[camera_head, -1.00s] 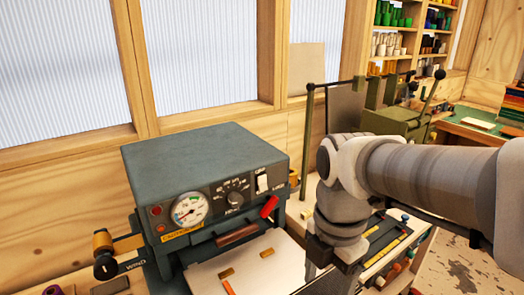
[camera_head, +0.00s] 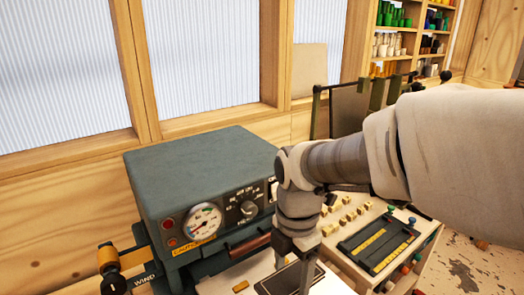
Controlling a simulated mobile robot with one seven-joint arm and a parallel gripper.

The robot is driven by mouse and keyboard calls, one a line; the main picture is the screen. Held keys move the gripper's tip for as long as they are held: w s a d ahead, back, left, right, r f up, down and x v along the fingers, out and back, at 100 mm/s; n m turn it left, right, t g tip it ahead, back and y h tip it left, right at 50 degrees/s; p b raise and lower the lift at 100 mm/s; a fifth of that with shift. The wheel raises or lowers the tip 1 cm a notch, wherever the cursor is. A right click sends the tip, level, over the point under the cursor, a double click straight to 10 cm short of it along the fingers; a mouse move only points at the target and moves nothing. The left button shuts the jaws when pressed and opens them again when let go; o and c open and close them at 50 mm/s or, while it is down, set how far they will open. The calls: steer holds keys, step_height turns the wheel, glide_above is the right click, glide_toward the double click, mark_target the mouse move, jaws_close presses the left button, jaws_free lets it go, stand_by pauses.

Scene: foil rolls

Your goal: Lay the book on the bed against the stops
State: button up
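The machine (camera_head: 215,185), a grey-green box with a gauge and a dial, stands left of centre. Its pale bed (camera_head: 222,280) reaches out in front of it, cut off by the bottom edge of the picture. A small brass stop (camera_head: 240,286) shows on the bed. A dark flat panel with a pale border line, seemingly the book (camera_head: 268,285), is at the bed under my gripper (camera_head: 295,268). My gripper points down and its fingers overlap the panel. I cannot tell whether they grip it, or whether the panel touches the bed or the stops.
To the right is a pale case (camera_head: 345,262) with a dark tray holding yellow bars (camera_head: 385,245), brass blocks (camera_head: 345,212) and coloured knobs. A winding handle (camera_head: 108,262) sticks out at the left. Behind is a window wall. My arm hides part of the green machine at the back.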

mark_target(275, 277)
steer(key=w+a+f, duration=0.1)
steer(key=w+f, duration=0.1)
steer(key=w+a+f, duration=0.1)
steer(key=w, duration=0.1)
steer(key=shift+w+a, duration=0.1)
steer(key=shift+a, duration=0.25)
steer(key=shift+f, duration=2)
steer(key=shift+f, duration=0.1)
steer(key=shift+f, duration=0.1)
steer(key=o, duration=1.3)
steer(key=shift+o, duration=0.2)
steer(key=shift+r, duration=0.2)
